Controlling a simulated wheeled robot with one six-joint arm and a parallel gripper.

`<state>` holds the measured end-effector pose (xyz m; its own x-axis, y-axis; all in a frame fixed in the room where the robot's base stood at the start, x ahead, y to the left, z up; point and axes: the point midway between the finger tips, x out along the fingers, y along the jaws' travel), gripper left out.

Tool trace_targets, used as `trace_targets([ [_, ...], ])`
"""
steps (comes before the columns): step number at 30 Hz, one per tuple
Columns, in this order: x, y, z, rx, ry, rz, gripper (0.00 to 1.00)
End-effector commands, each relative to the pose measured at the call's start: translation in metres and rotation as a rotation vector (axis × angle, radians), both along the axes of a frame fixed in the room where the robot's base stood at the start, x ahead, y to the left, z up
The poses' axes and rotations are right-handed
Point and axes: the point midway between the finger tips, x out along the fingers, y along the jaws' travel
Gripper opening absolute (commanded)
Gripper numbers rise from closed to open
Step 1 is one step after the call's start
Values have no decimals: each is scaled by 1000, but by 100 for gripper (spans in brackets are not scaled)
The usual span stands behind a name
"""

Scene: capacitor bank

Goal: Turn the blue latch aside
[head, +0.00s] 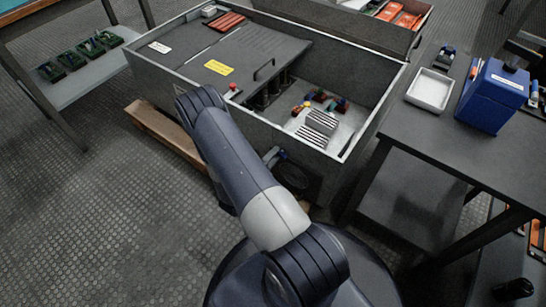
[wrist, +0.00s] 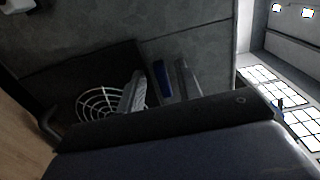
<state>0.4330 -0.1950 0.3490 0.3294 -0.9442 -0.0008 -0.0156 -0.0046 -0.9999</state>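The blue latch (wrist: 162,78) shows in the wrist view as a small upright blue bar on the grey cabinet wall. My gripper (wrist: 160,88) has its two grey fingers apart, one on each side of the latch. Narrow gaps seem to separate the latch from the fingers; contact cannot be told. The lower ends of the fingers are hidden behind the dark gripper body. In the head view, my arm reaches the front wall of the cabinet (head: 330,174) and mostly hides the gripper and latch.
A round fan grille (wrist: 100,103) is left of the fingers in the wrist view. The open-topped cabinet holds metal blocks (head: 317,128). A wooden beam (head: 165,134) lies along its base. A table with a white tray (head: 430,91) and blue bin (head: 492,96) stands right.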

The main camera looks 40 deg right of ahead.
Motion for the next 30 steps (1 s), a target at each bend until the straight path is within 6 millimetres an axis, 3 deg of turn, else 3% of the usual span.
trace_targets([
  [8, -3, 13, 1, 0, 0, 4, 34],
  [21, -26, 76, 2, -1, 1, 5, 34],
  [30, -35, 100, 0, 0, 0, 1, 34],
])
